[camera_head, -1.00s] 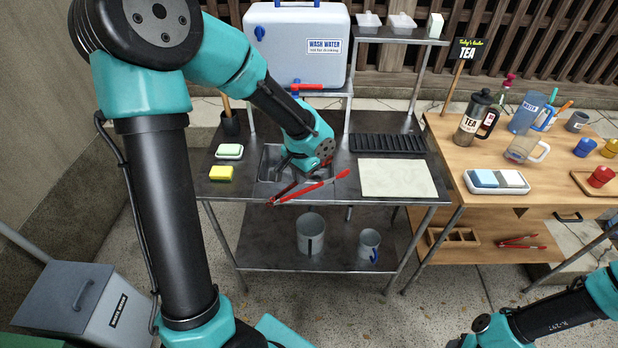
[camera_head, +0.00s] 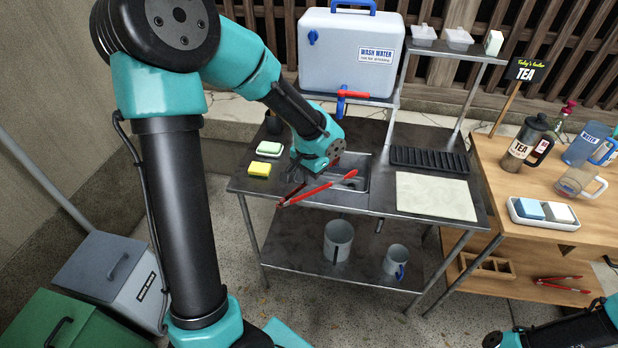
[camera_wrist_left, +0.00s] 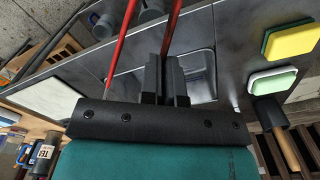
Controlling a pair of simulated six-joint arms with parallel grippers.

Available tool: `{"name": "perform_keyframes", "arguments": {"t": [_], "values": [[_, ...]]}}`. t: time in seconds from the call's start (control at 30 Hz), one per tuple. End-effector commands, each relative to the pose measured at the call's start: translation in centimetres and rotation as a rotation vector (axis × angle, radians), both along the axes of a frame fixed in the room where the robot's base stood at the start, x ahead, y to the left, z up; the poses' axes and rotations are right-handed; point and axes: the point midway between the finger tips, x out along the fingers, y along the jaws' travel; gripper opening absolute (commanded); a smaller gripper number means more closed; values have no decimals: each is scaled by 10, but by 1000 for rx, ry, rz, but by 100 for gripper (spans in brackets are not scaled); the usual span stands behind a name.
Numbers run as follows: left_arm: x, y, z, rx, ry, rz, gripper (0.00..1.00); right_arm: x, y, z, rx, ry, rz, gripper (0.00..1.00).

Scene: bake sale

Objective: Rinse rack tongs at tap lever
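Red tongs (camera_head: 325,187) are in my left gripper (camera_head: 292,176), tilted across the front of the metal sink (camera_head: 361,180). In the left wrist view the dark fingers (camera_wrist_left: 165,78) are closed together at one red arm of the tongs (camera_wrist_left: 172,28); the other red arm (camera_wrist_left: 121,45) spreads to the left. In the head view the gripper is over the left end of the sink, its fingers partly hidden. The red tap lever (camera_head: 353,94) is on a blue tap (camera_head: 341,105) behind the sink, apart from the tongs. My right gripper is out of view.
A wash water container (camera_head: 340,50) stands behind the sink. Mugs (camera_head: 338,240) stand on the lower shelf. Other tongs (camera_head: 562,284) lie under the tea table.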

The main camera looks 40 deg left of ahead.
Motion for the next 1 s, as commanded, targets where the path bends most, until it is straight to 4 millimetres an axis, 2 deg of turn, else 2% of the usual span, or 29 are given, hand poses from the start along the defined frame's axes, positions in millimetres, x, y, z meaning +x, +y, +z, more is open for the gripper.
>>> {"name": "perform_keyframes", "arguments": {"t": [1.0], "values": [[65,39,-16,0,1,1,0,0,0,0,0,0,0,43]]}}
